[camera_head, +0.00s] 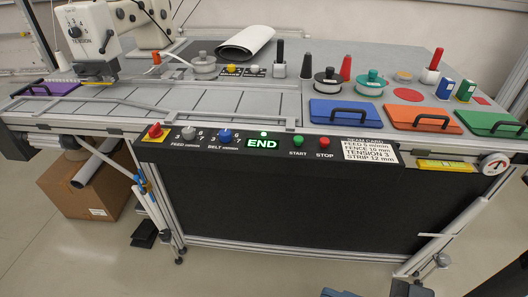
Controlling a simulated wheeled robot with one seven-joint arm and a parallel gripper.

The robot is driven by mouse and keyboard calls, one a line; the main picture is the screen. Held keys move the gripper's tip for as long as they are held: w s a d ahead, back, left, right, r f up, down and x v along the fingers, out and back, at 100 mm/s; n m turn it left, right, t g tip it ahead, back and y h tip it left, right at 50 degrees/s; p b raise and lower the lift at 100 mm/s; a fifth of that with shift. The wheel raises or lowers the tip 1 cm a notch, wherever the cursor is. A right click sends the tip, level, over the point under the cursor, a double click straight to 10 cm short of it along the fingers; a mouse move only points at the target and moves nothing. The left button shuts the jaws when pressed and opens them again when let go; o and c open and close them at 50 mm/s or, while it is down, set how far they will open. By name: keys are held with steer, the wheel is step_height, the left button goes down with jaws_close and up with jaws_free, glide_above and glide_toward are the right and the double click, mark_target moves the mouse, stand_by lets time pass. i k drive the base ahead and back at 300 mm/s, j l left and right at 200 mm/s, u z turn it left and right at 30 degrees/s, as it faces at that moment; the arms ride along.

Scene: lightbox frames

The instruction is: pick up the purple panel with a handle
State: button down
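The purple panel (62,87) lies flat at the far left end of the worktable, near its front left edge. A black handle (34,90) is on its left part. The white machine head (93,30) marked TENSION stands just behind and to the right of it. My gripper is not in view.
Blue (345,117), orange (415,112) and green (490,117) panels with black handles lie at the right. Spools, bottles and small boxes stand behind them. A control strip (220,141) runs along the front edge. A cardboard box (85,190) sits on the floor below left.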

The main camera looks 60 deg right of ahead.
mark_target(53, 88)
steer(key=i+j, duration=0.2)
steer(key=i, duration=0.35)
steer(key=i+j, duration=0.25)
steer(key=i, duration=0.3)
steer(key=i+j+u, duration=0.1)
steer(key=i, duration=0.4)
steer(key=i+j, duration=0.3)
steer(key=i, duration=0.25)
steer(key=i+j, duration=0.15)
steer(key=i, duration=0.4)
steer(key=i+j+u, duration=0.1)
steer(key=i, duration=0.45)
steer(key=i+l, duration=0.1)
steer(key=i, duration=0.2)
steer(key=i+l, duration=0.1)
steer(key=i, duration=0.15)
